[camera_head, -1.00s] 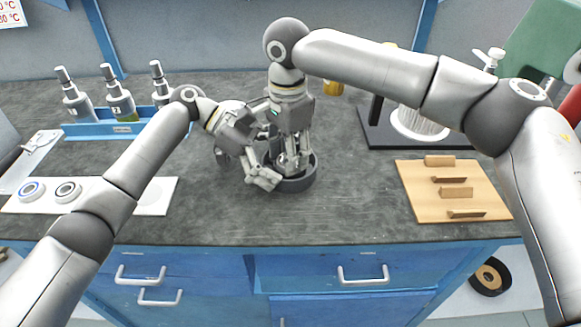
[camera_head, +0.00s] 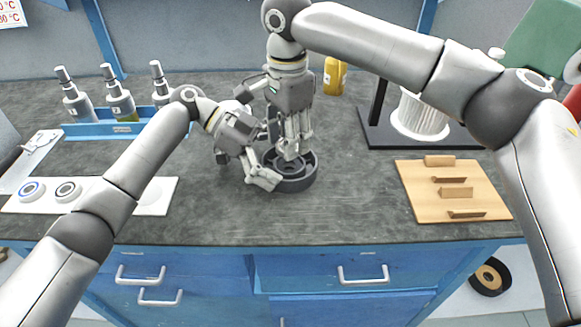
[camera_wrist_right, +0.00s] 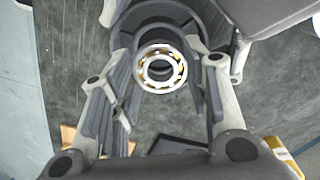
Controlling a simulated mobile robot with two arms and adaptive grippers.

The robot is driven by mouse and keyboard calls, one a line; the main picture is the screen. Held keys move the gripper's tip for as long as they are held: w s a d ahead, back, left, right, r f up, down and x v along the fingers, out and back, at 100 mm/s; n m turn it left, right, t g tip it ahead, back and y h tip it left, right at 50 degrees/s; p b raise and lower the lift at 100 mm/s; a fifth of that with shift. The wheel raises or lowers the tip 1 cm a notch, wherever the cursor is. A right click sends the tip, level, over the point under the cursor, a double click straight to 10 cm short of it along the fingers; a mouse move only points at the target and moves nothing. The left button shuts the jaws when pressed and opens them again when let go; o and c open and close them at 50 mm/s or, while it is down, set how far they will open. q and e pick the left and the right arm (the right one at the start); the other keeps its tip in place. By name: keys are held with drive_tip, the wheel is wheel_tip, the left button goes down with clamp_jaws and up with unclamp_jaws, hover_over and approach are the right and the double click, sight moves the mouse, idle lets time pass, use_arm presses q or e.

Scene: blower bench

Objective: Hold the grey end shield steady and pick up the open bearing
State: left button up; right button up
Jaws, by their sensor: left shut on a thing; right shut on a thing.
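The grey end shield (camera_head: 299,184), a round dark grey dish with inner rings, lies on the bench in the head view. My left gripper (camera_head: 270,168) is shut on its left rim. My right gripper (camera_head: 290,153) points down above the shield. In the right wrist view the open bearing (camera_wrist_right: 145,82), a pale metal ring with gold-coloured parts between its races, sits between my right gripper's fingers (camera_wrist_right: 162,75), with the shield behind it. The right gripper is shut on this bearing. In the head view the fingers mostly hide the bearing.
A white mat (camera_head: 152,198) with two bearings lies at left, below a blue tray (camera_head: 90,131) of bottles. A wooden board (camera_head: 418,196) with several blocks and a black stand (camera_head: 378,136) with a white ribbed cylinder (camera_head: 420,118) are at right. A yellow bottle (camera_head: 335,76) stands behind. The front bench is clear.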

sight(288, 166)
drive_tip(key=shift+r, duration=1.9)
